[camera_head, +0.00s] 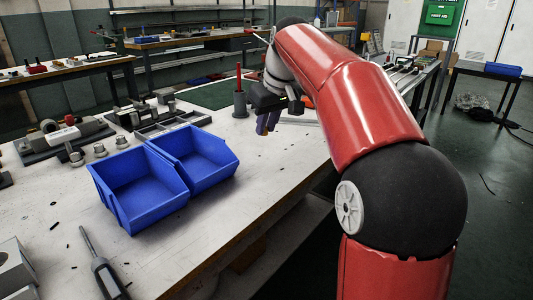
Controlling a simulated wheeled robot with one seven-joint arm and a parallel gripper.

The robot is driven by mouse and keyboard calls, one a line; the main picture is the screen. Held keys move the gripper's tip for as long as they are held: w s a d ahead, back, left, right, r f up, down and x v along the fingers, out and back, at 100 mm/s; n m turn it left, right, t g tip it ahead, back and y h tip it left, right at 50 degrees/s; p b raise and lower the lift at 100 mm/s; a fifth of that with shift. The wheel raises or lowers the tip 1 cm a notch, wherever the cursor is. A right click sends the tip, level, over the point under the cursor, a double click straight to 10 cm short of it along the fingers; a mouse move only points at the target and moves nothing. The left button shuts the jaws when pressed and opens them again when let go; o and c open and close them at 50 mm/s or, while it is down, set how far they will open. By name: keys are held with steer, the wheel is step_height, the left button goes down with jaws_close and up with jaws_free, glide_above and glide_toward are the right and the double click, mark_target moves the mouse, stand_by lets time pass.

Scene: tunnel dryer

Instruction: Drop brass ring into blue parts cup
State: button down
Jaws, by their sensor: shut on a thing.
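My gripper (266,129) is over the workbench, right of the blue bins, pointing down. Its fingers are small and partly shaded in this view. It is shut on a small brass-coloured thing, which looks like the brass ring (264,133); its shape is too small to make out. Two open blue bins stand side by side on the bench: a nearer one (155,213) and a farther one (212,174). Both look empty. I cannot tell which one, if either, is the blue parts cup; no other blue cup shows clearly.
A red post on a dark base (240,105) stands behind my gripper. A grey divided tray (172,125) and several metal fittings lie behind the bins. A screwdriver-like tool (106,277) lies at the front left. The bench top between bins and gripper is mostly clear.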

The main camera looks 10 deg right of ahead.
mark_target(263, 155)
steer(key=shift+f+b, duration=0.5)
steer(key=shift+f, duration=2.3)
steer(key=shift+f, duration=0.1)
steer(key=c, duration=1.3)
jaws_free()
steer(key=shift+c, duration=0.2)
steer(key=p+v, duration=0.2)
steer(key=v, duration=1)
